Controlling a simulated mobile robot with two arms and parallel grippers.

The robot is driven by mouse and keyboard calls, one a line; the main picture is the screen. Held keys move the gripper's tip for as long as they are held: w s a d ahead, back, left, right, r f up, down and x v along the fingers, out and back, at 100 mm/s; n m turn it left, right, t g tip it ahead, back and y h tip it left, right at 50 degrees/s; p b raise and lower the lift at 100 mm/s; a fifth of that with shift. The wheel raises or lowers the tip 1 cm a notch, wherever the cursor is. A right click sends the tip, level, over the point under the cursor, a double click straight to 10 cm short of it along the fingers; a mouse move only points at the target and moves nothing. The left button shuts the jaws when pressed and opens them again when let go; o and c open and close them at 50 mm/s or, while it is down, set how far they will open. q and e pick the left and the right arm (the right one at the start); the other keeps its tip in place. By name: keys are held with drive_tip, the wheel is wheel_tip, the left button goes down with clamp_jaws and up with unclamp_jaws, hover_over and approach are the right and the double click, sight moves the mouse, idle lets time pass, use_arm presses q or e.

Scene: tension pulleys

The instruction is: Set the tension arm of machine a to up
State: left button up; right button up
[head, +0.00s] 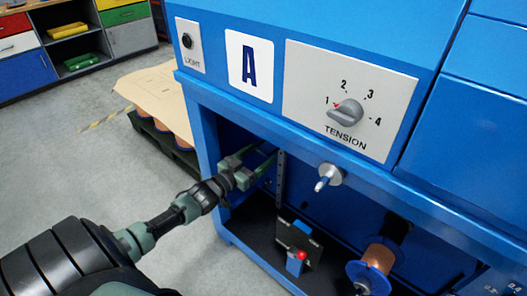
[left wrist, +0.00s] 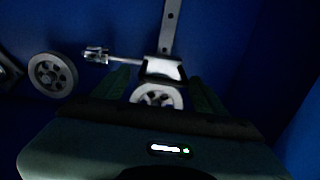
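Machine A is blue, with an "A" plate (head: 249,66) on its front and an open bay below. A perforated grey metal bar (head: 281,174) stands in the bay; it also shows in the left wrist view (left wrist: 169,28). Its bracket (left wrist: 162,70) carries a side rod, with a pale wheel (left wrist: 157,96) below. I cannot tell which part is the tension arm. My left gripper (head: 260,163) reaches into the bay from the left, beside the bar. In the left wrist view its fingers (left wrist: 159,84) are apart, either side of the bracket and wheel; contact is unclear. My right gripper is out of view.
A tension dial (head: 346,112) numbered 1 to 4 points near 1. A metal peg (head: 328,177), a red-knobbed lever (head: 299,256) and a copper spool (head: 378,258) are to the right. Another wheel (left wrist: 52,75) is left in the wrist view.

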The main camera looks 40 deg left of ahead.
use_arm(q)
drive_tip(key=s+p, duration=0.1)
drive_tip(key=s, duration=0.4)
drive_tip(key=shift+s+a, duration=0.2)
